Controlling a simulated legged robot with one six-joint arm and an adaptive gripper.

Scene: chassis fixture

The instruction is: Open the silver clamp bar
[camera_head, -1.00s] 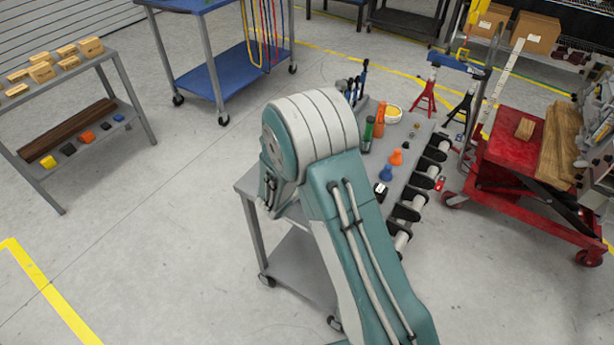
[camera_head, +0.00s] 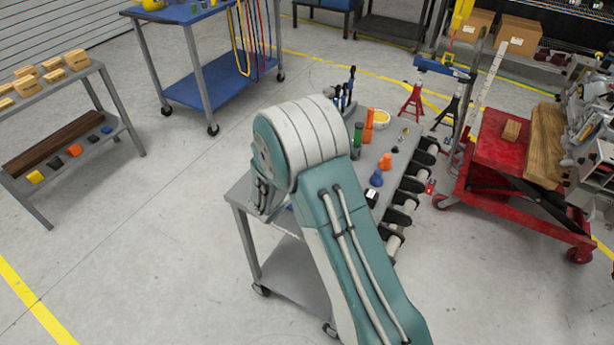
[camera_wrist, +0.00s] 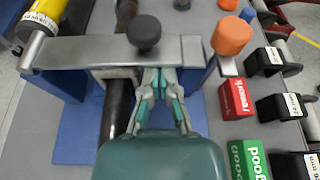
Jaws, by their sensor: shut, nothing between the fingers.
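The silver clamp bar (camera_wrist: 90,53) lies flat across the upper part of the wrist view. A black knob (camera_wrist: 147,32) stands on its middle. My gripper (camera_wrist: 159,76) is shut and empty, its fingertips at the bar's near edge, just right of the knob. I cannot tell whether they touch the bar or reach under it. A dark round rod (camera_wrist: 116,106) runs below the bar, left of the fingers, over a blue base (camera_wrist: 75,140). In the head view my arm hides the bar and gripper.
A yellow cylinder (camera_wrist: 45,18) is at the bar's left end and an orange knob (camera_wrist: 232,34) near its right end. Red (camera_wrist: 238,98) and green (camera_wrist: 247,158) boxes and black blocks (camera_wrist: 272,62) stand to the right. A red lift cart (camera_head: 490,150) is beyond the bench.

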